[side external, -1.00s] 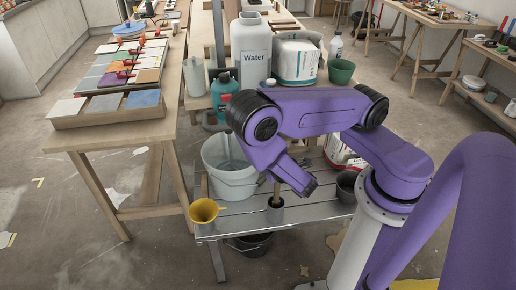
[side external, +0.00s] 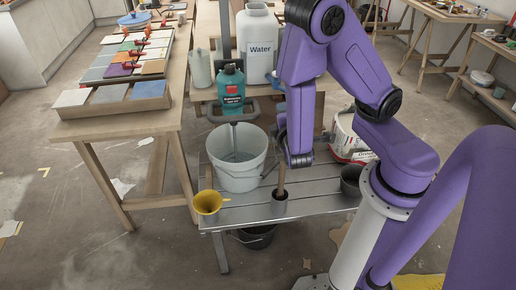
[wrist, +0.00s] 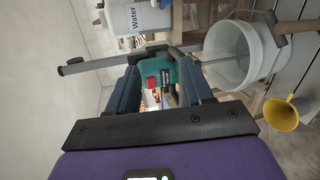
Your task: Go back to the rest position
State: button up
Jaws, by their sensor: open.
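My gripper (side external: 272,110) is in the air above the slatted bench in the side external view, partly hidden by my own wrist. In the wrist view its two blue-padded fingers (wrist: 160,65) are spread apart and nothing is held between them. Beyond them shows a teal mixer (wrist: 158,76) with a red badge and dark handles. In the side external view the mixer (side external: 230,85) stands upright left of my gripper, its shaft reaching down into the white bucket (side external: 238,178).
A yellow funnel (side external: 207,202) sits at the slatted bench's (side external: 330,204) left edge. A white water jug (side external: 259,48) is behind. A tile table (side external: 120,122) is at the left.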

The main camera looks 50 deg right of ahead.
jog(key=s+a+r+n+g+y, duration=0.1)
jog(key=s+a+r+g+y, duration=0.2)
jog(key=s+y, duration=0.3)
jog(key=s+a+r+n+g+y, duration=0.2)
jog(key=s+a+r+g+y, duration=0.2)
jog(key=s, duration=0.5)
jog(key=shift+a+r+g+y, duration=0.15)
jog(key=shift+a+g+y, duration=0.4)
jog(key=shift+g+y, duration=0.5)
dwell(0.4)
